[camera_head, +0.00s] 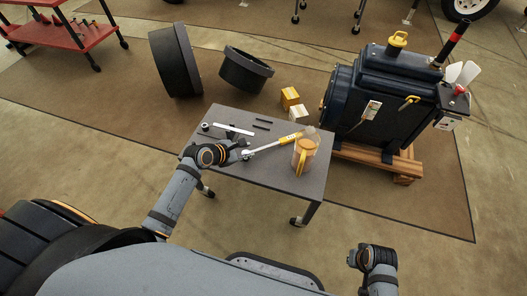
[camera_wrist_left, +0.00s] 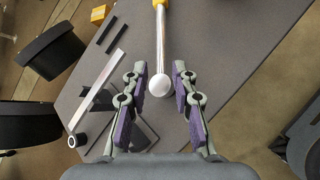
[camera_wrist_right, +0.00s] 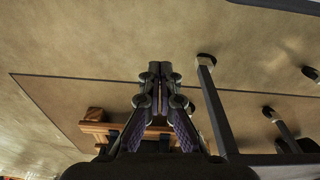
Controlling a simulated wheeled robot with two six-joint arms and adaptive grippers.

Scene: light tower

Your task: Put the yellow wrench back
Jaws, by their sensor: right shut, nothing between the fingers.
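The yellow wrench (camera_head: 285,140) lies on the grey table (camera_head: 226,112), its yellow handle toward the pitcher and its silver end toward my left gripper (camera_head: 246,153). In the left wrist view, the wrench's silver shaft (camera_wrist_left: 161,45) runs up to the yellow handle at the top edge. Its round end lies between the spread fingers of my left gripper (camera_wrist_left: 160,80), with gaps visible on both sides. My left gripper is open. My right gripper (camera_wrist_right: 155,80) is shut and empty, away from the table, over the floor.
A clear pitcher with orange content (camera_head: 304,155) stands on the table right of the wrench. A silver bar (camera_head: 234,129), thin black pieces (camera_head: 262,124) and a small ring (camera_head: 205,127) lie left. A dark machine (camera_head: 385,105) stands on a wooden pallet (camera_head: 375,157) beyond the table.

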